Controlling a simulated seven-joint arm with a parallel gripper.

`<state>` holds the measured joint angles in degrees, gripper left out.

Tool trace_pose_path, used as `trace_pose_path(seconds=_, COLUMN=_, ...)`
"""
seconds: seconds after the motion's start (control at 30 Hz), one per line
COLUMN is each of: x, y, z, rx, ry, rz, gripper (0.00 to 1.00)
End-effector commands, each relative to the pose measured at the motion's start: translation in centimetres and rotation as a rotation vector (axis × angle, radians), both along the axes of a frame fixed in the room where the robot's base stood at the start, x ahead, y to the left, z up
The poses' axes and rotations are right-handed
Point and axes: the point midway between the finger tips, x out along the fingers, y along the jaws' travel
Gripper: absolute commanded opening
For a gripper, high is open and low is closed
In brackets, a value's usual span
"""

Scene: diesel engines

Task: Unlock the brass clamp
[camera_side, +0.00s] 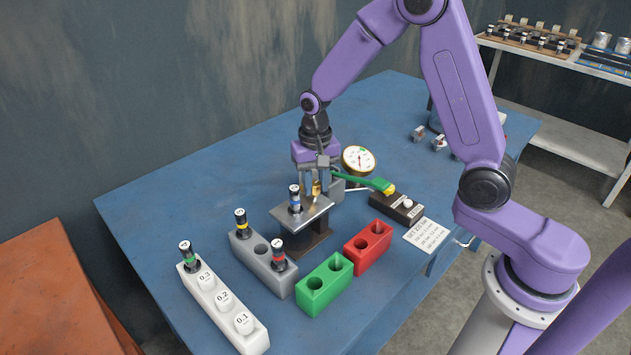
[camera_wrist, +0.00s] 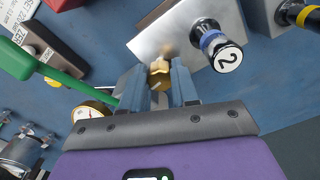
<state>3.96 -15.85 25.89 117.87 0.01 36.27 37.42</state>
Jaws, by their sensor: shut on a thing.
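The brass clamp (camera_wrist: 159,72) is a small gold knob at the edge of a grey metal plate (camera_wrist: 160,35). In the side view the brass clamp (camera_side: 316,188) shows partly between the fingers. My gripper (camera_side: 311,183) points down beside the plate, and its fingers are shut on the clamp. In the wrist view my gripper (camera_wrist: 160,88) has one finger on each side of the brass. An injector with a blue band (camera_side: 295,200) stands upright on the plate next to the clamp; its cap, marked 2, shows in the wrist view (camera_wrist: 225,55).
A green-handled lever (camera_side: 365,182) and a round dial gauge (camera_side: 358,160) are close to the gripper. A grey block (camera_side: 262,265) holds yellow-banded and red-banded injectors. Green (camera_side: 324,284), red (camera_side: 368,248) and white (camera_side: 222,308) blocks stand in front. The table's left part is clear.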

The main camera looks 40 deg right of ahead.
Motion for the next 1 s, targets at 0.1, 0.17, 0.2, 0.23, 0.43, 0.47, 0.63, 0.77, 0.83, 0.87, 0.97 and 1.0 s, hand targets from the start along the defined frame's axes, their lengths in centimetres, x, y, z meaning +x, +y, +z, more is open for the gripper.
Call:
trace_pose_path(seconds=0.1, x=0.03, y=0.05, z=0.08, rx=0.000, ry=-0.001, rz=-0.063, gripper=0.00)
trace_pose_path(seconds=0.17, x=0.05, y=0.05, z=0.08, rx=0.000, ry=-0.001, rz=-0.088, gripper=0.00)
trace_pose_path(seconds=0.2, x=0.05, y=0.05, z=0.08, rx=0.000, ry=-0.001, rz=-0.102, gripper=0.00)
trace_pose_path(seconds=0.23, x=0.05, y=0.05, z=0.08, rx=0.000, ry=-0.001, rz=-0.111, gripper=0.00)
trace_pose_path(seconds=0.43, x=0.07, y=0.05, z=0.09, rx=0.000, ry=-0.002, rz=-0.152, gripper=0.00)
trace_pose_path(seconds=0.47, x=0.07, y=0.05, z=0.09, rx=0.000, ry=-0.002, rz=-0.155, gripper=0.00)
trace_pose_path(seconds=0.63, x=0.08, y=0.05, z=0.09, rx=0.001, ry=-0.003, rz=-0.161, gripper=0.00)
trace_pose_path(seconds=0.77, x=0.08, y=0.04, z=0.09, rx=0.001, ry=-0.003, rz=-0.161, gripper=0.00)
trace_pose_path(seconds=0.83, x=0.08, y=0.04, z=0.09, rx=0.001, ry=-0.003, rz=-0.161, gripper=0.00)
trace_pose_path(seconds=0.87, x=0.08, y=0.04, z=0.09, rx=0.001, ry=-0.003, rz=-0.161, gripper=0.00)
trace_pose_path(seconds=0.97, x=0.08, y=0.04, z=0.08, rx=0.001, ry=-0.003, rz=-0.160, gripper=0.55)
trace_pose_path(seconds=1.0, x=0.08, y=0.03, z=0.07, rx=0.001, ry=-0.003, rz=-0.160, gripper=0.55)
